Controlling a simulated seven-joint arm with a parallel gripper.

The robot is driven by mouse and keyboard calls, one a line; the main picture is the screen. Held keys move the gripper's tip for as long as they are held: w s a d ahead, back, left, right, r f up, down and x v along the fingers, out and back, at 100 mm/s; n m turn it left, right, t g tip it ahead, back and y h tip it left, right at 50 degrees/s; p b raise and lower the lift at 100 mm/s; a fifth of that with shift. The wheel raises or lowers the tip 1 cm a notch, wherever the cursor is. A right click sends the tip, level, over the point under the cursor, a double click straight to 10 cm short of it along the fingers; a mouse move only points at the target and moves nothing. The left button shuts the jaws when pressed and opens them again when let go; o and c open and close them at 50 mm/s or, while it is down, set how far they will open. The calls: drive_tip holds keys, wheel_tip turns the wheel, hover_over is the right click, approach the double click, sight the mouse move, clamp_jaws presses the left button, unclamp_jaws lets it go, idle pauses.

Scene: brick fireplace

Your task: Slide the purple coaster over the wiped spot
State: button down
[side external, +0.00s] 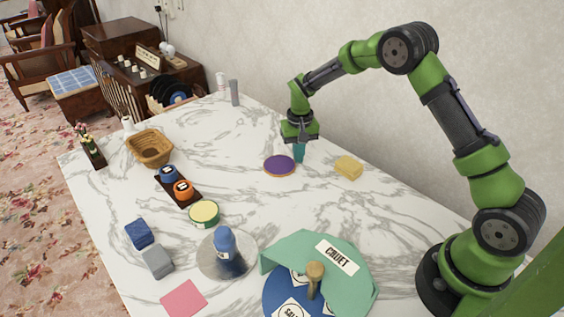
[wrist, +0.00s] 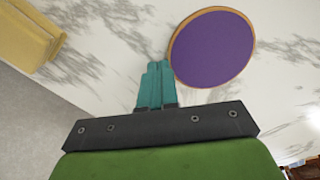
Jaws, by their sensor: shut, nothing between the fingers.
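The purple coaster (side external: 279,166) is a round disc with a tan rim, lying flat on the white marble table. In the wrist view the coaster (wrist: 212,47) is at the upper middle, just right of my fingertips. My gripper (side external: 299,158) points down beside the coaster's right edge in the side view. Its teal fingers are together and empty; they also show in the wrist view (wrist: 157,68). I cannot tell whether the fingertips touch the coaster's rim. No wiped spot can be made out on the marble.
A dark tray (side external: 177,190) with blue and orange items, a wicker basket (side external: 149,148) and a yellow-topped tin (side external: 204,213) are to the left. Marble behind the coaster is clear.

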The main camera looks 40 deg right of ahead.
drive_tip(key=shift+a, duration=1.1)
drive_tip(key=shift+d, duration=0.1)
drive_tip(key=shift+d, duration=1.65)
wheel_tip(320, 180, up, 8)
